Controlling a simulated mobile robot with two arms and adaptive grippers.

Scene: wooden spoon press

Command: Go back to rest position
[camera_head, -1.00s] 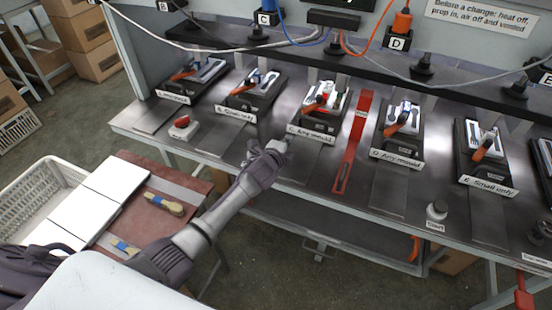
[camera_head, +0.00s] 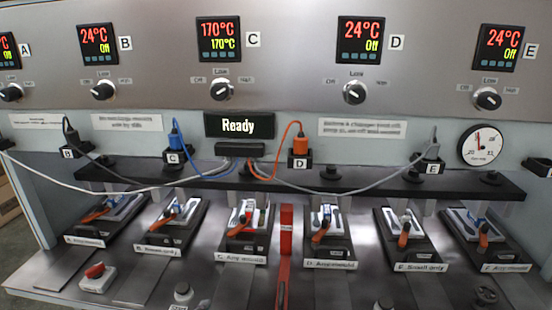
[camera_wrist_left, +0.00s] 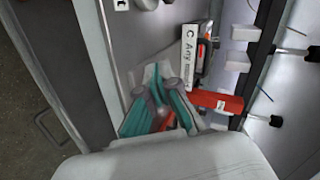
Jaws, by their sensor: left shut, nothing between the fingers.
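My left gripper (camera_wrist_left: 158,84) is shut and empty in the left wrist view. It is over the bench's front part, beside the sign of press C (camera_wrist_left: 188,46) and near a red bar (camera_wrist_left: 217,101). In the head view only a small grey part of my left gripper (camera_head: 202,303) shows at the bottom edge, in front of press C (camera_head: 241,240). The rest of the left arm is out of the head view. My right gripper is not in view.
Presses with orange handles line the bench, including press D (camera_head: 325,236). The red bar (camera_head: 285,245) stands between C and D. A red button (camera_head: 95,271) is at left. Controller C (camera_head: 219,38) reads 170°C; a display (camera_head: 239,125) reads "Ready". Cables hang above.

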